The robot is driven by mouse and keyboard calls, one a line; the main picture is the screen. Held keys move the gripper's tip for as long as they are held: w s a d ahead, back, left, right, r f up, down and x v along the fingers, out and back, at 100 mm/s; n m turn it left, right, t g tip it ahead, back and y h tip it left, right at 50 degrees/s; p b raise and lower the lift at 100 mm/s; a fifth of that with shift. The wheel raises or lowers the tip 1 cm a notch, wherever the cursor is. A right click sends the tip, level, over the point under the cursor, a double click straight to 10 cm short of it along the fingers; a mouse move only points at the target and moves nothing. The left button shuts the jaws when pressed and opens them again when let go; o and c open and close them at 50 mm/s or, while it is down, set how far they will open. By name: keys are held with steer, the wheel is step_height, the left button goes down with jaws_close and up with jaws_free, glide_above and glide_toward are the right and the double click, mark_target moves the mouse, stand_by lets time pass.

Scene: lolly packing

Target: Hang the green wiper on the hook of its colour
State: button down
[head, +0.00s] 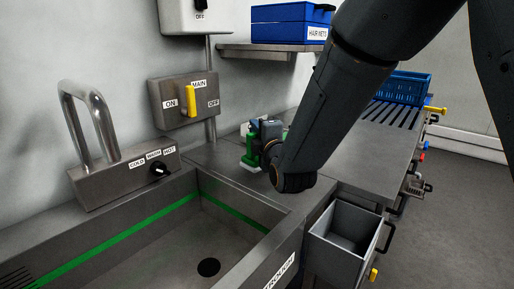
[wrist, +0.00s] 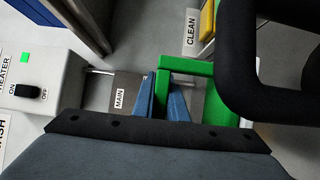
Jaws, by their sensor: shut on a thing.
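The green wiper shows in the head view (head: 249,152) above the steel counter behind the sink, partly hidden by my gripper. In the wrist view a green bar (wrist: 188,68) and a wider green part (wrist: 222,112) of it are seen. My gripper (wrist: 164,98) has its two blue fingers closed around a narrow green piece of the wiper. In the head view my gripper (head: 267,140) is beside the wiper, with my forearm coming down from the upper right. I cannot make out a green hook in either view.
A sink (head: 110,265) with a green stripe and a tall tap (head: 88,120) lies at left. A MAIN switch box (head: 183,102) is on the wall. An open grey bin (head: 345,235) stands in front. Yellow (head: 435,110), blue and red pieces stick out along the counter's right side.

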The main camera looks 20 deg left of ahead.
mark_target(250, 162)
steer(key=shift+f, duration=2.15)
steer(key=shift+f, duration=0.1)
steer(key=shift+f, duration=0.15)
steer(key=c, duration=1.8)
jaws_free()
steer(key=shift+o, duration=0.2)
steer(key=shift+s+d, duration=0.1)
